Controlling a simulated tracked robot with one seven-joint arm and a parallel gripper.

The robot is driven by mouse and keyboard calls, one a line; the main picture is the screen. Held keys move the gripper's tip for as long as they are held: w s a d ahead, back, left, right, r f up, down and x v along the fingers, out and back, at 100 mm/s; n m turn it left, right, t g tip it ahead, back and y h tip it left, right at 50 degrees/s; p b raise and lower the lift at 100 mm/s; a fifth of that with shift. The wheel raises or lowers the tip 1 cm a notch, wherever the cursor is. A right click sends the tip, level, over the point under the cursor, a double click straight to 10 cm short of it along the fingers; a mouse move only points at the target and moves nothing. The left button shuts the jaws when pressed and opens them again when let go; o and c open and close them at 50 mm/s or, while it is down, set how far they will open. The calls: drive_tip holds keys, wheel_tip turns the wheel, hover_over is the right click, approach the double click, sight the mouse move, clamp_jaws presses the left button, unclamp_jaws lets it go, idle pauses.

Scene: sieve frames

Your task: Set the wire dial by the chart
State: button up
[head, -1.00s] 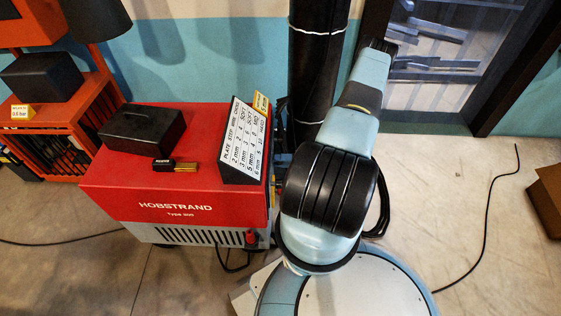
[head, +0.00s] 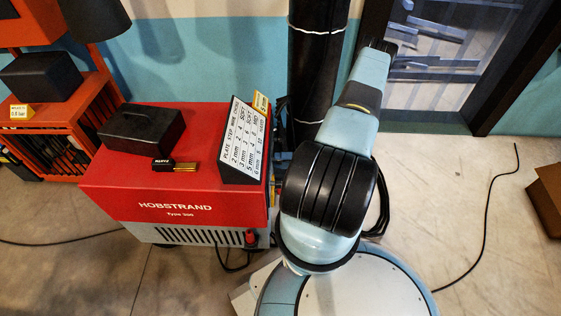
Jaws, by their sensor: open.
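The chart (head: 242,142) is a white card on a dark wedge-shaped stand at the right end of the red machine top. Its headings include PLATE, STEP and WIRE, with rows that appear to start 2 mm, 3 mm, 5 mm and 6 mm. A small yellow card (head: 260,103) stands behind it, its text too small to read surely. The red welding machine (head: 150,190) is marked HOBSTRAND, Type 300. I cannot make out the wire dial. My arm rises right of the machine; my gripper is not in view.
A black box (head: 142,130) and a small black-and-brass piece (head: 174,166) lie on the machine top. A dark column (head: 316,75) stands behind. An orange rack (head: 70,130) is at left. A black cable (head: 487,220) and a brown box (head: 546,197) lie right on open floor.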

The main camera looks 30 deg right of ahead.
drive_tip(key=v, duration=1.3)
drive_tip(key=shift+s+d, duration=0.2)
drive_tip(key=shift+d, duration=0.05)
drive_tip(key=shift+f, duration=0.1)
drive_tip(key=w+a+n, duration=0.2)
drive_tip(key=a+n, duration=0.1)
drive_tip(key=n, duration=0.1)
drive_tip(key=w+a+n, duration=0.3)
drive_tip(key=a+n, duration=0.1)
drive_tip(key=n, duration=0.1)
drive_tip(key=w+a+n, duration=0.3)
drive_tip(key=a+n, duration=0.1)
drive_tip(key=n, duration=0.1)
drive_tip(key=shift+a+r, duration=0.2)
drive_tip(key=shift+r, duration=0.05)
drive_tip(key=shift+c, duration=0.5)
